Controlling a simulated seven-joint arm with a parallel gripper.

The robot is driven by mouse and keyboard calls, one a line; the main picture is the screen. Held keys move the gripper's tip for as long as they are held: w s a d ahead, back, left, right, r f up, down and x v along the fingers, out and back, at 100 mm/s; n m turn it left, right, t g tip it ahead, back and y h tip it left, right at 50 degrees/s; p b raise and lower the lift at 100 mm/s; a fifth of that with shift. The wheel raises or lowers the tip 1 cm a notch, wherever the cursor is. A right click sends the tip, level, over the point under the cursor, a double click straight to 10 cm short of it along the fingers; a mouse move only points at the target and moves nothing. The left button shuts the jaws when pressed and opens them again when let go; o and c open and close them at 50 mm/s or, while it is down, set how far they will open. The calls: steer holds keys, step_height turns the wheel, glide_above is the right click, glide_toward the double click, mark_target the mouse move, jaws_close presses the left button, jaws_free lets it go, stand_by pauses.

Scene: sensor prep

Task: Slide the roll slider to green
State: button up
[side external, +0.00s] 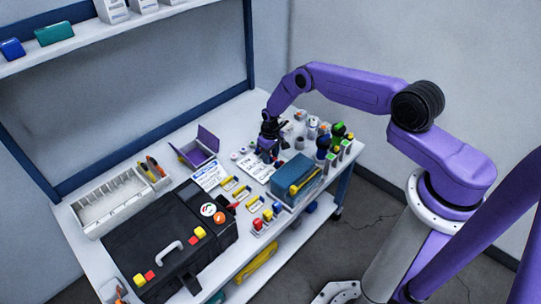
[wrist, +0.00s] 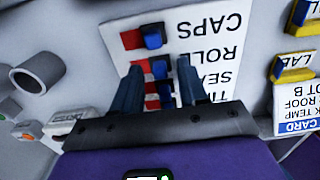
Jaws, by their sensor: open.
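The white slider board (wrist: 190,22) lies flat on the bench and is upside down in the wrist view. It also shows in the side view (side external: 257,168), partly behind my gripper (side external: 267,153). The blue roll slider (wrist: 160,67) sits beside the word ROLL, with a red patch to its left. No green shows by it. My gripper (wrist: 160,85) is open. Its two dark fingers are on either side of the roll slider's row, and I cannot tell whether they touch it. The caps slider (wrist: 153,36) is just above, with red on its left. The lower rows are partly hidden by my gripper.
A grey cup (wrist: 38,76) stands left of the board, and a card with yellow clips (wrist: 295,68) lies right. In the side view, a teal box (side external: 298,180), bottles (side external: 322,147) and an open purple box (side external: 200,150) stand near my gripper.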

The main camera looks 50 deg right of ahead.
steer(key=shift+f, duration=0.1)
jaws_close()
steer(key=shift+d, duration=1.6)
jaws_free()
step_height(320, 180, up, 18)
steer(key=shift+f, duration=0.25)
